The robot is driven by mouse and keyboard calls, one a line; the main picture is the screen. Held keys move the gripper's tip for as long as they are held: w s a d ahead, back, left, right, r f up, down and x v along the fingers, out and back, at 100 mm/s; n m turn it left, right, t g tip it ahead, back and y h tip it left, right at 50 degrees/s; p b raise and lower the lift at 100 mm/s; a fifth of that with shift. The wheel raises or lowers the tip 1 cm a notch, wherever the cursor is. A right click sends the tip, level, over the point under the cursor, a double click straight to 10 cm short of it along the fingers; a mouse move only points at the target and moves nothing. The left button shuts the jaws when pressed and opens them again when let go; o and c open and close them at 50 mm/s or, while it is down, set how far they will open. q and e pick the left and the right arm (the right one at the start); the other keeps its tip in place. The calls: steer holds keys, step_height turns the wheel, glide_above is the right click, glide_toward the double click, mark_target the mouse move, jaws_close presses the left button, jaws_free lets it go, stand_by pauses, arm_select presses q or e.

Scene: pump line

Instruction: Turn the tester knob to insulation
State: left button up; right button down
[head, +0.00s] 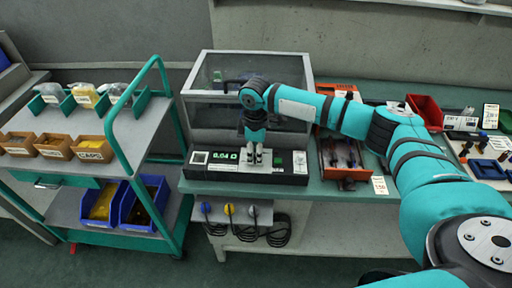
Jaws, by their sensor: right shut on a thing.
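The tester (214,177) is a long dark box on the green bench top, in the middle of the head view. My right gripper (254,161) points down onto the light plate in the middle of the tester and is shut on the tester knob. The knob is mostly hidden by the fingers, so I cannot tell which mark it points to. My left gripper is not in view.
A clear-walled enclosure (216,78) stands right behind the tester. An orange tray (349,172) lies to its right. Coiled leads with coloured plugs (229,209) hang below the bench edge. A trolley (148,128) with boxes stands at the left.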

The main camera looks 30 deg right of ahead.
steer(key=m+p, duration=0.1)
steer(key=p, duration=0.1)
steer(key=m+p, duration=0.3)
steer(key=p, duration=0.2)
steer(key=shift+r+m, duration=0.25)
steer(key=shift+m, duration=0.05)
steer(key=shift+f+m+p, duration=0.2)
steer(key=shift+m+p, duration=0.7)
steer(key=shift+p, duration=0.25)
steer(key=c, duration=1.1)
jaws_free()
steer(key=shift+o, duration=0.2)
step_height(320, 180, up, 12)
